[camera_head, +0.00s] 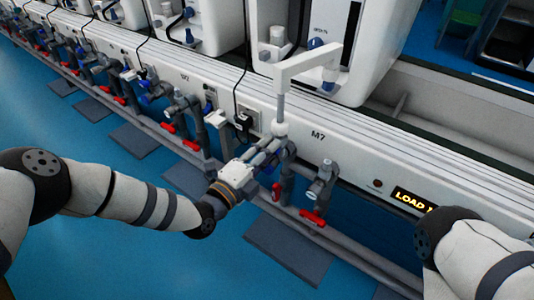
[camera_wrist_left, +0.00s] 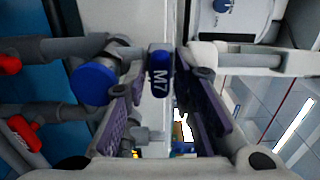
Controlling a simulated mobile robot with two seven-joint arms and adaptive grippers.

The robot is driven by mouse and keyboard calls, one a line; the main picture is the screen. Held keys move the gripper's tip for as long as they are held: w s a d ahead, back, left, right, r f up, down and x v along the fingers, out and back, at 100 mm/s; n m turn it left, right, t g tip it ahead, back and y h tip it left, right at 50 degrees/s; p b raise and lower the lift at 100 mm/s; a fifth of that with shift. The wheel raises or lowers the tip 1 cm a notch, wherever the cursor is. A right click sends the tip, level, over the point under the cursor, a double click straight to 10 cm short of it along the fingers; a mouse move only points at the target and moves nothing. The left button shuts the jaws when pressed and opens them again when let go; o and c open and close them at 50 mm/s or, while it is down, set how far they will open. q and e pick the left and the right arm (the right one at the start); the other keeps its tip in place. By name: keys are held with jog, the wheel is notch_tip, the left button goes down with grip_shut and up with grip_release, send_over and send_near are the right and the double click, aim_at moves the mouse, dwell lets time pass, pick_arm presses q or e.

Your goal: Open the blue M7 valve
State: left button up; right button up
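The blue M7 valve handle (camera_wrist_left: 159,82), a dark blue tab marked with a white "M7", shows in the left wrist view between the fingertips of my left gripper (camera_wrist_left: 163,78). The fingers are spread on either side of it, with a visible gap on the right; I cannot tell whether the left finger touches it. A round blue cap (camera_wrist_left: 93,84) on the grey pipe fitting lies left of the handle. In the head view my left gripper (camera_head: 272,150) is at the pipes below the "M7" panel label and hides the blue handle. My right gripper is out of view.
A grey pipe fitting with a red handle (camera_head: 312,217) stands right of the gripper. Another red handle (camera_head: 277,192) is close below it. A white overhanging arm (camera_head: 308,64) is above. The long white bench panel (camera_head: 345,152) runs behind.

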pick_arm(q)
jog(key=shift+c, duration=0.5)
grip_shut()
jog(key=n, duration=0.3)
jog(key=shift+p, duration=0.3)
jog(key=n, duration=0.4)
jog(key=shift+n, duration=0.4)
jog(key=n, duration=0.5)
jog(key=n+b, duration=0.1)
jog(key=n, duration=0.4)
